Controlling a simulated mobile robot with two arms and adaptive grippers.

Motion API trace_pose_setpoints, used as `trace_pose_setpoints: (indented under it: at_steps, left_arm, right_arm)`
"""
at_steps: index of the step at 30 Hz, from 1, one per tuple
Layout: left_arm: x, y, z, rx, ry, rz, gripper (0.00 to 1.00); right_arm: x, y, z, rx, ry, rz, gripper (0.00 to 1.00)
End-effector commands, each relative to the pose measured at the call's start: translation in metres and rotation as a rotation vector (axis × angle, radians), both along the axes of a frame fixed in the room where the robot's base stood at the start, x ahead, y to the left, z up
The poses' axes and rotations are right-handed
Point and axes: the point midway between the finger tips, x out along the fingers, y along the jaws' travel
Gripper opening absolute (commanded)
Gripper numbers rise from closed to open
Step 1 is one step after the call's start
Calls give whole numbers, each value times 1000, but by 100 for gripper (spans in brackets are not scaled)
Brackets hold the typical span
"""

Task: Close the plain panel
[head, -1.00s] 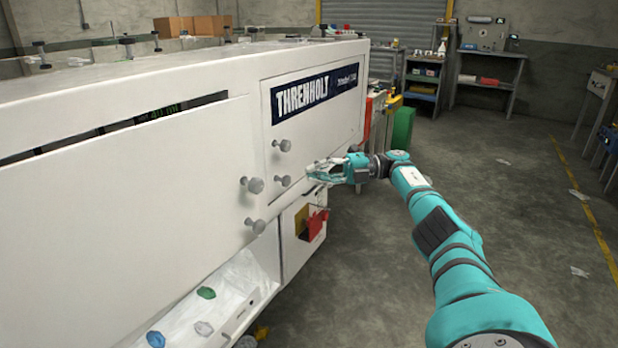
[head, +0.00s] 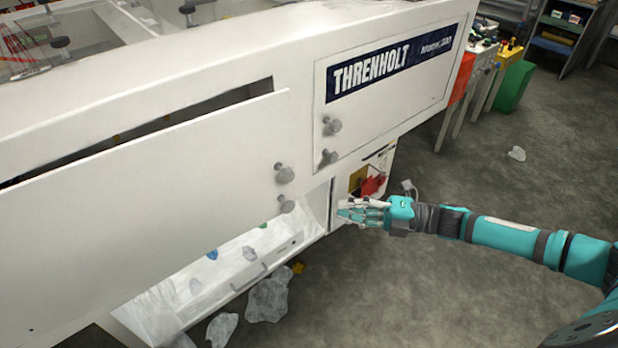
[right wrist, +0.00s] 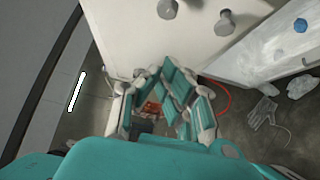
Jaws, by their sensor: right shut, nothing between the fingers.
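The plain panel (head: 150,205) is a wide white board on the left of the white machine in the head view. It stands out from the machine face, with a dark gap along its top edge. Two grey knobs (head: 284,174) sit near its right end. My right gripper (head: 350,212) is shut and empty, to the right of these knobs and below the labelled panel. It also shows in the right wrist view (right wrist: 167,88), below a white panel with two grey knobs. I cannot tell from that view whether it touches anything. My left gripper is not in view.
The THRENHOLT-labelled panel (head: 400,90) with its own knobs is right of the plain one. An open tray (head: 225,285) with scraps lies below the plain panel, and clear plastic (head: 268,298) lies on the floor. A red part (head: 372,185) is near my right gripper. Floor at right is mostly clear.

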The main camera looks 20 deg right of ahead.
Motion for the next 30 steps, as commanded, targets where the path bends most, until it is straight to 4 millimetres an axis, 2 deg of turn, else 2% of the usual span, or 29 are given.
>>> trace_pose_setpoints:
  at_steps: [14,18,21,30]
  left_arm:
    - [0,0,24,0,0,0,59]
    - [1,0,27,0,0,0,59]
    - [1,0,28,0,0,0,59]
    - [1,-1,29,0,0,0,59]
  right_arm:
    - [49,82,5,3,-5,3,0]
    - [71,86,3,-1,-6,0,0]
    - [80,88,2,0,-4,1,0]
    - [87,89,1,-1,-3,1,0]
